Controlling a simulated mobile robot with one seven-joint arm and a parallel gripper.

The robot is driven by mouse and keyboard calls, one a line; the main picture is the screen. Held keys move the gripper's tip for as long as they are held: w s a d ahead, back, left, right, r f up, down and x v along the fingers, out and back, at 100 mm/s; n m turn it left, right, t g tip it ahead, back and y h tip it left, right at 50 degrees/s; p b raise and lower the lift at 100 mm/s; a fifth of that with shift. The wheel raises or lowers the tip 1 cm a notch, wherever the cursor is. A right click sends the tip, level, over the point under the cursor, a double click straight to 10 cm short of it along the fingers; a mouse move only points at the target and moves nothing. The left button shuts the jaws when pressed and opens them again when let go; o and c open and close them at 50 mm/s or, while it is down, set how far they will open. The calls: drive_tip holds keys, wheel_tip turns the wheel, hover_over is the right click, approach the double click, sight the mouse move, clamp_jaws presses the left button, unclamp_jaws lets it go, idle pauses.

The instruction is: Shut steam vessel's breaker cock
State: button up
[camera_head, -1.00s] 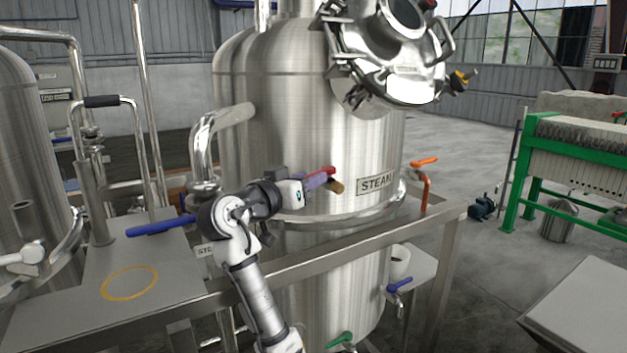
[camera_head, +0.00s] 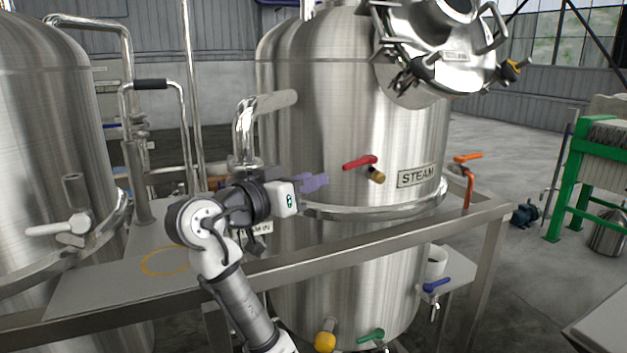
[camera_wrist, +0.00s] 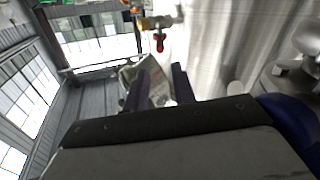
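The steel vessel with the STEAM plate (camera_head: 417,176) stands in the middle of the head view. On its wall, left of the plate, is a cock with a red lever (camera_head: 358,163) and a brass outlet (camera_head: 377,177). The lever lies nearly level, pointing left; I cannot tell if this is the breaker cock. The wrist view also shows the red lever (camera_wrist: 160,43) and brass body, beyond the fingertips. My gripper (camera_head: 318,181) is left of the lever, apart from it. In the wrist view my gripper (camera_wrist: 157,82) has its fingers apart with nothing held.
An orange-handled pipe (camera_head: 468,180) stands right of the plate. Blue (camera_head: 436,285), green (camera_head: 370,335) and yellow (camera_head: 325,341) fittings sit lower. A steel frame rail (camera_head: 380,237) runs below my gripper. Another vessel (camera_head: 50,150) stands left.

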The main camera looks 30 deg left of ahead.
sight(357, 163)
drive_tip(key=shift+s+d+r+m+y, duration=0.2)
drive_tip(key=shift+d+r+m+y, duration=0.2)
drive_tip(key=shift+m, duration=0.4)
drive_tip(key=c, duration=0.5)
drive_tip(key=m, duration=0.1)
drive_tip(key=d+r+m+y+p, duration=0.1)
drive_tip(key=m, duration=0.1)
drive_tip(key=d+m, duration=0.1)
drive_tip(key=shift+s+d+r+m+y+p, duration=0.15)
drive_tip(key=shift+s+r+m+y+p, duration=0.15)
drive_tip(key=shift+y+p, duration=0.1)
drive_tip(key=d+m+y+p, duration=0.1)
drive_tip(key=d+m, duration=0.4)
drive_tip(key=m, duration=0.3)
drive_tip(key=w+a+f+m+p, duration=0.1)
drive_tip(key=w+p, duration=0.4)
drive_tip(key=w, duration=0.5)
drive_tip(key=shift+w+a+f, duration=0.35)
drive_tip(key=shift+a+f, duration=0.15)
drive_tip(key=shift+a, duration=0.15)
